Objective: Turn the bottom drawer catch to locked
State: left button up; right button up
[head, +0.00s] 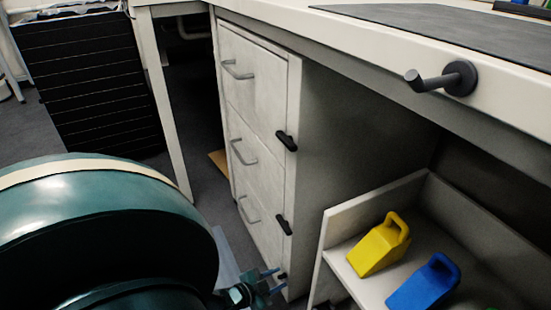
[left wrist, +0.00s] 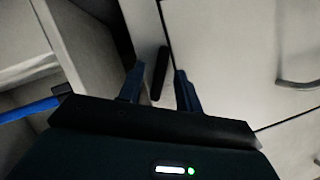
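A white drawer cabinet (head: 262,165) has three drawers, each with a grey bar handle and a small black catch at its right edge. The bottom drawer catch (head: 282,276) is partly hidden by my left gripper (head: 268,280) in the head view. In the left wrist view the black catch (left wrist: 160,74) is a short bar near a drawer seam. It lies between the two blue fingers of my left gripper (left wrist: 160,88), which are open, with a gap visible on each side. Whether the catch is locked cannot be told. My right gripper is not in view.
A dark hook (head: 442,79) sticks out from the bench edge above. A table leg (head: 165,105) stands left of the cabinet.

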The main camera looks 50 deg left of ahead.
pick_arm(q)
grip_shut()
dwell(0.4)
jog(key=m+t+y, duration=0.1)
jog(key=m, duration=0.2)
jog(key=shift+d+y, duration=0.1)
jog(key=shift+y, duration=0.3)
grip_release()
dwell(0.3)
